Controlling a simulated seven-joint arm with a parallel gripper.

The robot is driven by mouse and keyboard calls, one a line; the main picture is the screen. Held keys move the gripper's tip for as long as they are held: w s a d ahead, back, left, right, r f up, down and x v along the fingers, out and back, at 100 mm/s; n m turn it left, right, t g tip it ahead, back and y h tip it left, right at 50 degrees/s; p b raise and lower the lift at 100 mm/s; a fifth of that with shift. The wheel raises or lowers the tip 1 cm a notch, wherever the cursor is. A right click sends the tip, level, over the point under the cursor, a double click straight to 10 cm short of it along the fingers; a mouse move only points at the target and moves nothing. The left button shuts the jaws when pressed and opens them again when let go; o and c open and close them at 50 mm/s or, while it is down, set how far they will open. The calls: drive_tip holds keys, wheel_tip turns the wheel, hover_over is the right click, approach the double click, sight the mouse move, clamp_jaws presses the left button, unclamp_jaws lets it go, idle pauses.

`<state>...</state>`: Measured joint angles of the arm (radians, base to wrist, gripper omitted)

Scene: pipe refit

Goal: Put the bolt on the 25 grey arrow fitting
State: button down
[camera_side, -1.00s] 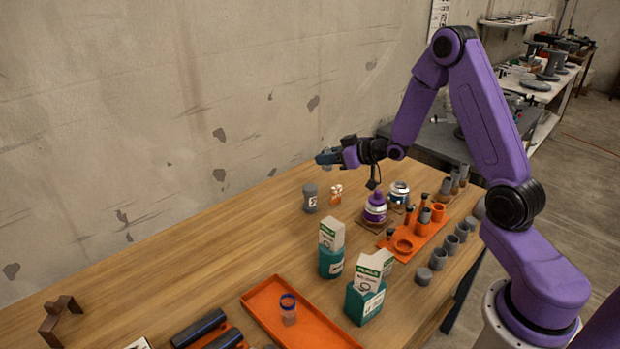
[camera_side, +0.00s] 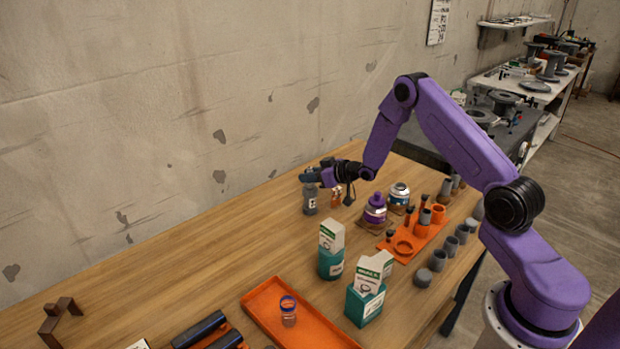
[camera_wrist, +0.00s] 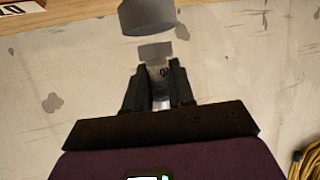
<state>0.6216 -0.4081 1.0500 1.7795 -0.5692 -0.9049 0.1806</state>
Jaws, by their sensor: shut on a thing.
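The grey fitting (camera_side: 310,203) stands upright on the bench near the wall, with a white label too small to read. What seems to be the same fitting shows as a grey cylinder (camera_wrist: 147,16) at the top of the wrist view. My gripper (camera_side: 318,175) points left, just above the fitting. In the wrist view its two dark fingers (camera_wrist: 158,88) are shut on a small grey piece (camera_wrist: 155,52), likely the bolt, with a pale marked part between the fingers. In that view a narrow gap shows between piece and cylinder. The side view cannot tell whether they touch.
A small orange item (camera_side: 336,198) stands right beside the fitting. A purple bottle (camera_side: 375,210) and a white-blue can (camera_side: 399,194) are further right. An orange rack (camera_side: 421,248), teal boxes (camera_side: 331,262) and an orange tray (camera_side: 262,309) stand nearer. The bench left of the fitting is clear.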

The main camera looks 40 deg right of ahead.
drive_tip(key=shift+f, duration=0.35)
drive_tip(key=shift+f, duration=0.15)
drive_tip(key=c, duration=1)
unclamp_jaws()
drive_tip(key=shift+o, duration=0.2)
